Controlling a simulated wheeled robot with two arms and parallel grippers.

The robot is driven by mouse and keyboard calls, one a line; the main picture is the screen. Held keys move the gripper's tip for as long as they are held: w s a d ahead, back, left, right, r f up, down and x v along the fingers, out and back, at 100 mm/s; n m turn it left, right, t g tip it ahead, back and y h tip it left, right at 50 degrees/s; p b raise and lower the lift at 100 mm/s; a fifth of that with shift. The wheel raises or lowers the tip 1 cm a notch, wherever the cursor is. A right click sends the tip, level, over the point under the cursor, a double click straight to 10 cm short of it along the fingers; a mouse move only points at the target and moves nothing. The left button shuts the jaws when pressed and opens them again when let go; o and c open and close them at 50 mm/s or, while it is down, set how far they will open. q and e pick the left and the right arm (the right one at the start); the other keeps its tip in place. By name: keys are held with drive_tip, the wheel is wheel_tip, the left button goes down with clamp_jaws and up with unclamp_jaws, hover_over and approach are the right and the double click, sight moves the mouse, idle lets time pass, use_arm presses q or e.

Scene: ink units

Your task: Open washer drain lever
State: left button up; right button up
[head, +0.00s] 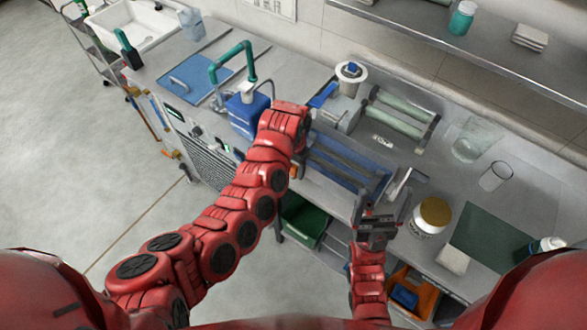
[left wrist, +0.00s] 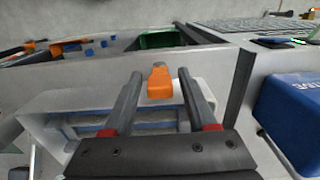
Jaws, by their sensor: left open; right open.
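The orange drain lever (left wrist: 158,82) stands between the two dark fingers of my open left gripper (left wrist: 158,75) in the left wrist view. Gaps show on both sides of it, and I cannot tell any contact. In the head view only a small orange part of the lever (head: 295,172) shows beside my red left forearm, which hides the left fingers. The washer (head: 345,165) appears as a grey unit with a blue trough at the bench's front edge. My right gripper (head: 383,208) is open and empty near the washer's right end.
A blue container (head: 246,117) stands left of the left wrist. A jar with a yellow lid (head: 430,216) stands right of the right gripper. Below the bench are a green bin (head: 305,222) and an orange bin (head: 412,292). The floor at left is clear.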

use_arm(q)
drive_tip(key=shift+f, duration=1)
clamp_jaws()
